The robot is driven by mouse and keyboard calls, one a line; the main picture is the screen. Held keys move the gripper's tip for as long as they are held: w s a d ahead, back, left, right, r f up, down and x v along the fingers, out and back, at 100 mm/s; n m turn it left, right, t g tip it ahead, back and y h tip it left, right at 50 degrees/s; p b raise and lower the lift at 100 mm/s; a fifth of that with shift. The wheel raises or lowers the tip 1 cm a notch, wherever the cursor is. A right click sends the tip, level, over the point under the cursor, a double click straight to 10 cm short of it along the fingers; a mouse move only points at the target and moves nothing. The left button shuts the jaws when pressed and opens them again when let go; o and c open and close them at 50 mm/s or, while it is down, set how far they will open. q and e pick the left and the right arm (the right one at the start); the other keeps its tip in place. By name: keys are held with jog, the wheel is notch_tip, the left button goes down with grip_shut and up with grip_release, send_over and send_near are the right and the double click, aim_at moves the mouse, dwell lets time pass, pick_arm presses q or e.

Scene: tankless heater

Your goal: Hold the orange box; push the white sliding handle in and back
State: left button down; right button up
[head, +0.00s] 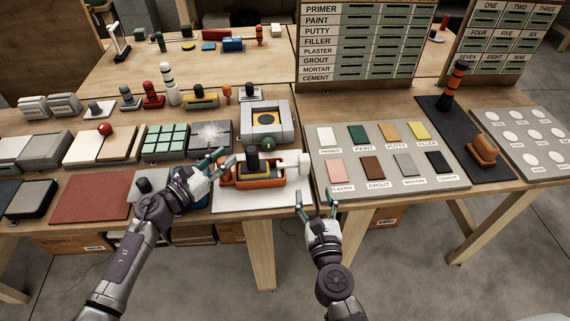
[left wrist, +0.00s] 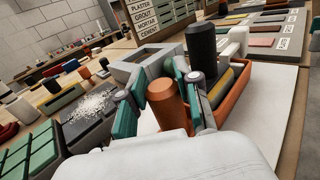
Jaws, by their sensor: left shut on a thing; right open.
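The orange box (head: 262,184) sits on a white board at the table's front edge, with a black knob (head: 253,160) standing up from it. It also shows in the left wrist view (left wrist: 236,100). The white sliding handle (head: 298,162) sticks out at the box's right end. My left gripper (head: 221,166) is at the box's left end. In the left wrist view its green-padded fingers are shut on the box's orange-brown round post (left wrist: 168,104). My right gripper (head: 317,203) is open and empty, in front of the white handle and a little to its right, apart from it.
The white board (head: 262,203) lies under the box. A grey square frame block (head: 268,124) stands behind it. A grey panel of coloured sample tiles (head: 385,155) lies to the right. Textured pads and a red-brown mat (head: 90,197) lie left. Open floor is in front.

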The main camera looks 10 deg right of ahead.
pick_arm(q)
jog(key=c, duration=0.7)
grip_release()
jog(key=shift+f, duration=0.1)
jog(key=v, duration=1.2)
